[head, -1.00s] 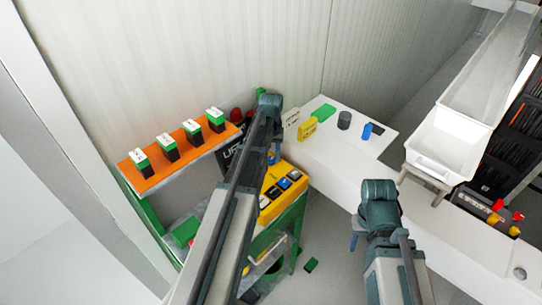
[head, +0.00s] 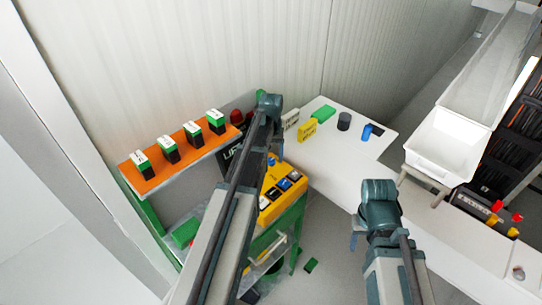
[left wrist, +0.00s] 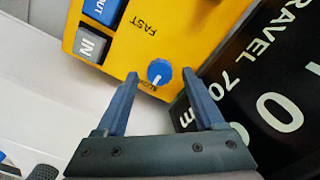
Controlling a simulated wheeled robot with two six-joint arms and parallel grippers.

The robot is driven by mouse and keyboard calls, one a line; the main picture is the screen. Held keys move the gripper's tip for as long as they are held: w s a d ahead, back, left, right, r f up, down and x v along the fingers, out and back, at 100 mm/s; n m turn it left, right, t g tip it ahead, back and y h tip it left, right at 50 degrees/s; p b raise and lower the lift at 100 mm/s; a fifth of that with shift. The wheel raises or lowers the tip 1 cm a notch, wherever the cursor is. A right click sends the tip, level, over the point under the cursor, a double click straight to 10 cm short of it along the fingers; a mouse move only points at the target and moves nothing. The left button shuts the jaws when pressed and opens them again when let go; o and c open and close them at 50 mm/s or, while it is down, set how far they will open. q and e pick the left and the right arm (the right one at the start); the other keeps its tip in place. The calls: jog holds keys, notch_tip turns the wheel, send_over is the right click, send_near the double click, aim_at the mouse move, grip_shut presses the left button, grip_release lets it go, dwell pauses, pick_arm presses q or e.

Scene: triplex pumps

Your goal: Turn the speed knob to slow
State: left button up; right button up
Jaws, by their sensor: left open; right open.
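The speed knob (left wrist: 159,72) is a round blue knob with a white mark, on a yellow control box (left wrist: 170,25). The word FAST is printed on one side of it and a partly hidden label on the other. In the left wrist view my left gripper (left wrist: 162,85) is open, with the knob between its fingertips and a gap on both sides. In the head view the yellow box (head: 268,213) stands at centre, partly behind my left arm, with the left gripper (head: 272,150) above its far end.
IN and OUT buttons (left wrist: 93,42) sit beside the knob. A black panel with white lettering (left wrist: 275,100) stands close on the right. The head view shows an orange shelf (head: 150,183) with several green-and-black blocks, a white table (head: 365,155) and a white bin (head: 445,150).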

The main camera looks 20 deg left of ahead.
aim_at(272, 160)
pick_arm(q)
notch_tip(272, 160, up, 13)
jog(key=p, duration=1.2)
jog(key=shift+r+p, duration=0.15)
jog(key=shift+p, duration=0.25)
jog(key=s+d+f+m+b, duration=0.2)
jog(key=s+d+f+b, duration=0.2)
jog(key=s+d, duration=0.3)
jog(key=s+d+f+m+b, duration=0.2)
jog(key=s+d+f+b, duration=0.3)
jog(key=d, duration=0.4)
jog(key=s+d+f+m+y+b, duration=0.1)
jog(key=s+d+f+m+b, duration=0.2)
jog(key=s+d, duration=0.5)
jog(key=shift+s+d+f+b, duration=0.35)
jog(key=shift+d+f+b, duration=0.2)
jog(key=shift+f+b, duration=0.25)
